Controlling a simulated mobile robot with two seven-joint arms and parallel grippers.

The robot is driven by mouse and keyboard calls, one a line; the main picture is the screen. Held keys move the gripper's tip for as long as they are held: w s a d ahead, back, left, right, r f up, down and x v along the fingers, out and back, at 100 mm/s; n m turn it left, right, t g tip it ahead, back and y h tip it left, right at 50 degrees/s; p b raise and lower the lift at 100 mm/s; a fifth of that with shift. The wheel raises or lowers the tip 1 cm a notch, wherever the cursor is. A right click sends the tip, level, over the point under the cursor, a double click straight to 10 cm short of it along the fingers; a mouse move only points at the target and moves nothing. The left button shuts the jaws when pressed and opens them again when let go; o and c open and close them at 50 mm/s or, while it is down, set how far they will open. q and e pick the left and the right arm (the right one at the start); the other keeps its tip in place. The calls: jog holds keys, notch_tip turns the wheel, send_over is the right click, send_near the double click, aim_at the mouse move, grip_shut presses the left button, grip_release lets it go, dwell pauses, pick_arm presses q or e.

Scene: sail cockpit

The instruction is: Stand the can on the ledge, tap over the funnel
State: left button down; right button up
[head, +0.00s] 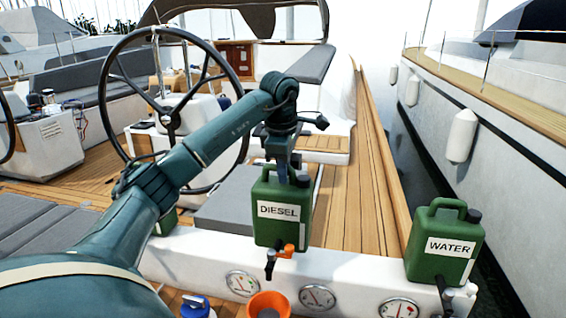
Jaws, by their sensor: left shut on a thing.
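A green can labelled DIESEL (279,228) is upright at the white ledge (345,253). My left gripper (285,172) is shut on the top of this can. Its tap (271,264), with an orange handle, points down at the front of the ledge. The orange funnel (268,305) is below the tap, cut by the bottom edge of the picture. The tap's spout looks roughly in line above the funnel. I cannot tell whether the can's base touches the ledge. My right gripper is not in view.
Another green can (166,222) is mostly hidden behind my left arm. Several gauges are in the ledge's front. A steering wheel (170,110) stands behind my arm. A blue-topped item (196,306) is lower left.

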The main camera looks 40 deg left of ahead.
aim_at(284, 186)
pick_arm(q)
jog(key=shift+f, duration=2)
jog(key=c, duration=1.8)
grip_release()
jog(key=shift+f, duration=0.2)
jog(key=o, duration=0.4)
jog(key=shift+s, duration=0.1)
jog(key=shift+o, duration=0.2)
jog(key=shift+r, duration=0.1)
